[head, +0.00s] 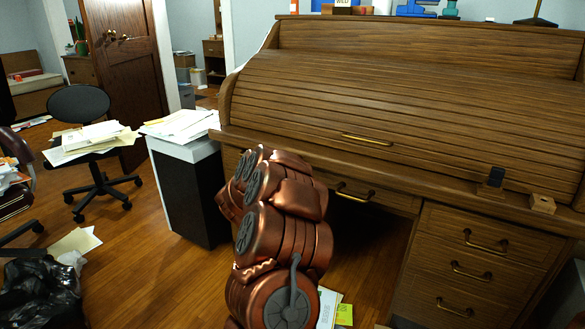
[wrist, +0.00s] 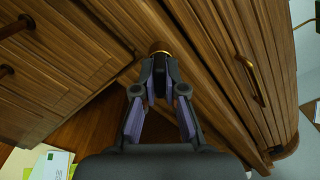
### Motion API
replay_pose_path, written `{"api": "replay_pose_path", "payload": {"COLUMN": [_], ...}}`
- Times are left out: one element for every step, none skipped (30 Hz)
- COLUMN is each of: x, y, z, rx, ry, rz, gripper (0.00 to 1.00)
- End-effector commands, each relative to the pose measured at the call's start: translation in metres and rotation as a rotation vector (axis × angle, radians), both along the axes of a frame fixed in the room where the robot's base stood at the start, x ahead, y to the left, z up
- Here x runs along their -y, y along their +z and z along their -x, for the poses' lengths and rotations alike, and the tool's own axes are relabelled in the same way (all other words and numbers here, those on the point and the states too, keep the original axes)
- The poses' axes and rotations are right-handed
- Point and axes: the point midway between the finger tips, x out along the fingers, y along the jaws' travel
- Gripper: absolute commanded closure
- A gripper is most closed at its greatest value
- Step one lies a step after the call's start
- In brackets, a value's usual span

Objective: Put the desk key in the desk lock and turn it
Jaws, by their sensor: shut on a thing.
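The roll-top desk (head: 400,100) is brown wood with its slatted cover down, and its slats and drawers also fill the wrist view. In the wrist view my gripper (wrist: 160,88) points at the desk front, its fingertips close together on a small thing, taken to be the desk key, which is mostly hidden between them. A round brass-rimmed fitting (wrist: 159,47), likely the desk lock, shows right beyond the fingertips. I cannot tell whether the key is in it or only touching it. In the head view my copper arm hides the gripper and the lock.
Brass-handled drawers (head: 470,265) are at the desk's right. A dark small stand (head: 492,180) and a wooden block (head: 542,204) sit on the desk ledge. A black-and-white cabinet (head: 190,185) with papers stands left of my arm. An office chair (head: 95,150) is farther left.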

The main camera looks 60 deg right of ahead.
Motion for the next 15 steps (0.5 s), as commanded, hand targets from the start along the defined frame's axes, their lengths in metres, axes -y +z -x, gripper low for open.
{"api": "replay_pose_path", "payload": {"x": [-0.0001,-0.0001,-0.0002,-0.0002,-0.0003,-0.0003,-0.0004,-0.0005,-0.0005,-0.0005,-0.0005,-0.0005,-0.0004,-0.0004,-0.0003], "y": [-0.0025,-0.0026,-0.0028,-0.0028,-0.0029,-0.0028,-0.0028,-0.0028,-0.0027,-0.0026,-0.0027,-0.0026,-0.0026,-0.0026,-0.0025], "z": [-0.0001,-0.0002,-0.0003,-0.0004,-0.0005,-0.0006,-0.0007,-0.0008,-0.0009,-0.0008,-0.0007,-0.0007,-0.0005,-0.0004,-0.0003], "rx": [0.01,0.015,0.021,0.027,0.032,0.038,0.044,0.049,0.056,0.061,0.066,0.073,0.079,0.084,0.091], "ry": [0.0,0.0,0.0,0.001,0.001,0.001,0.001,0.001,0.001,0.001,0.001,0.001,0.001,0.001,0.001], "rz": [0.0,-0.001,-0.001,-0.002,-0.002,-0.002,-0.003,-0.003,-0.002,-0.003,-0.003,-0.004,-0.004,-0.004,-0.004], "gripper": [1.0,1.0,1.0,1.0,1.0,1.0,1.0,1.0,1.0,1.0,1.0,1.0,1.0,1.0,1.0]}}
